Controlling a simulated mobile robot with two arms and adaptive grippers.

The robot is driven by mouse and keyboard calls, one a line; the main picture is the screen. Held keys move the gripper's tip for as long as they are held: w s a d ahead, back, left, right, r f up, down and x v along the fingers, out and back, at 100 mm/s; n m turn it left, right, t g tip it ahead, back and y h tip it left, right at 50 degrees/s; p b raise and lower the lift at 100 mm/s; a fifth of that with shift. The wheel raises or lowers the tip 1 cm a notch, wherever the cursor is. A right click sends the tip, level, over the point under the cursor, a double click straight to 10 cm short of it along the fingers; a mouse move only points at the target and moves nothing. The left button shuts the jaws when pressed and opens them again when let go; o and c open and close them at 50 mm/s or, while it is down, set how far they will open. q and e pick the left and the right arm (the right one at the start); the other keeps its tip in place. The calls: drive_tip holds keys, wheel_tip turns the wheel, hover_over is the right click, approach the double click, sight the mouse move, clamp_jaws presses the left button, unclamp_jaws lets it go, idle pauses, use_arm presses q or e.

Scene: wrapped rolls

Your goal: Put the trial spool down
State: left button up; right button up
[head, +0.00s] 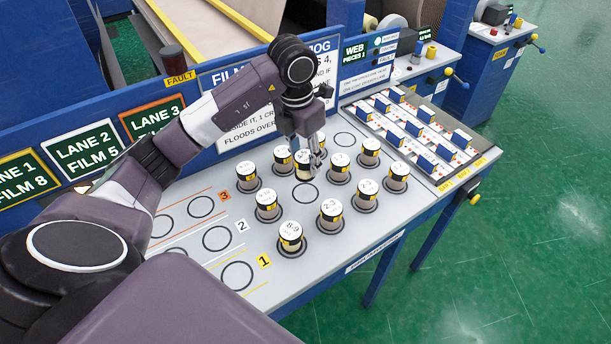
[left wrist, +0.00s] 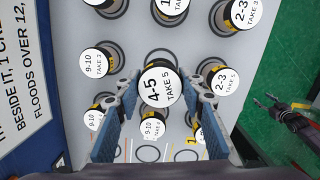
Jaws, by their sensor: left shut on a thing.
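My left gripper (head: 316,158) is shut on a spool (head: 303,172) with a white top and a tan and black side. In the left wrist view this held spool (left wrist: 160,88) reads "4-5 TAKE 5" and sits between the two blue-grey finger pads of the left gripper (left wrist: 158,98). In the head view it appears upright, close over an empty ring (head: 305,194) on the panel; the gap below it is hard to judge. My right gripper (left wrist: 265,103) shows at the right of the left wrist view, away from the spools; its finger opening is unclear.
Several similar spools stand on rings around the held one, including an "8-9" spool (head: 290,236) and a "2-3" spool (head: 330,214). Empty lane rings (head: 217,238) lie at left. A tray of blue-and-white pieces (head: 412,131) is at right. A sign board (head: 228,80) stands behind.

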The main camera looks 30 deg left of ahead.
sight(305, 168)
use_arm(q)
wheel_tip(305, 168, down, 2)
drive_tip(key=shift+s+f, duration=0.1)
drive_tip(key=shift+f, duration=0.4)
wheel_tip(305, 168, down, 4)
drive_tip(key=shift+r+p, duration=0.15)
drive_tip(key=shift+p, duration=0.5)
use_arm(e)
drive_tip(key=shift+w+a+r, duration=0.1)
drive_tip(key=shift+a+r, duration=0.3)
drive_tip(key=shift+r, duration=0.35)
use_arm(q)
drive_tip(key=shift+f, duration=0.25)
drive_tip(key=o, duration=1.3)
drive_tip(key=shift+o, duration=0.2)
use_arm(e)
drive_tip(key=shift+w+f, duration=0.1)
drive_tip(key=shift+w, duration=0.1)
use_arm(q)
drive_tip(key=shift+r, duration=0.15)
